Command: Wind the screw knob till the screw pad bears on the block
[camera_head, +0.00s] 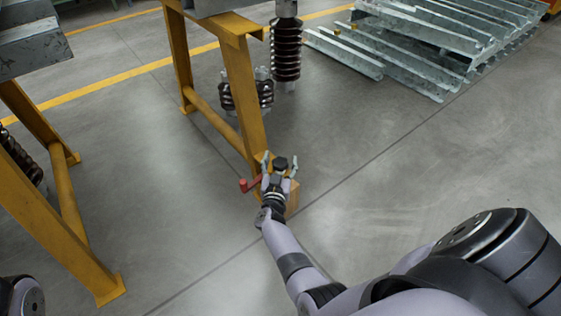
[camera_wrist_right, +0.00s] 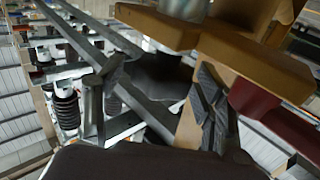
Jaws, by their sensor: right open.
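My right gripper (camera_head: 280,160) is at the yellow stand's near leg, its two fingers spread apart. A dark rounded part (camera_head: 280,164) shows between the fingers; I cannot tell if it is the screw knob. In the right wrist view, a dark grey shape (camera_wrist_right: 155,80) lies between the open fingers. A tan, block-like piece (camera_head: 292,198) shows partly behind my wrist. A red part (camera_head: 249,184) sticks out left of the gripper; a dark red piece (camera_wrist_right: 268,118) shows in the wrist view. The screw pad cannot be made out. My left gripper is out of view.
The yellow stand (camera_head: 243,85) rises beside the gripper. Brown ribbed insulators (camera_head: 286,55) stand or hang behind it. Another yellow stand (camera_head: 60,222) is at left. Galvanised steel profiles (camera_head: 425,40) lie at the back right. Grey floor (camera_head: 400,150) is clear to the right.

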